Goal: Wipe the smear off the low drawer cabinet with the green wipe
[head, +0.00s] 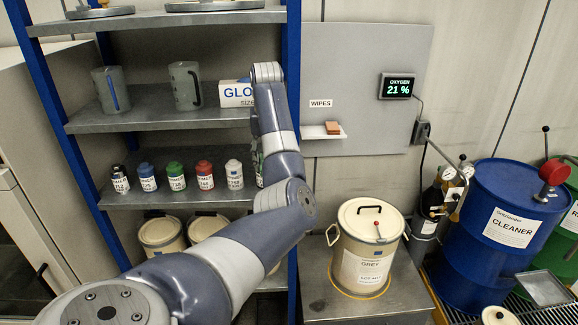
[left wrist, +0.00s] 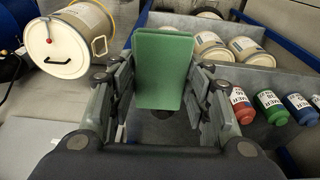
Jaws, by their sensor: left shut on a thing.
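The green wipe (left wrist: 163,70) is a flat folded pad. In the left wrist view my left gripper (left wrist: 162,88) is shut on it, one finger on each side. In the head view my left arm reaches up in front of the shelf and hides most of this gripper. The low drawer cabinet (head: 318,290) is at the bottom centre of the head view, with a grey metal top. My right gripper is not in view.
A cream pail labelled GREY (head: 365,262) stands on the cabinet top. The shelf (head: 150,192) with several small bottles is to the left. A wipes ledge (head: 312,132) holds a brown block. A blue drum (head: 510,215) stands right. Bare cabinet top shows left of the pail.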

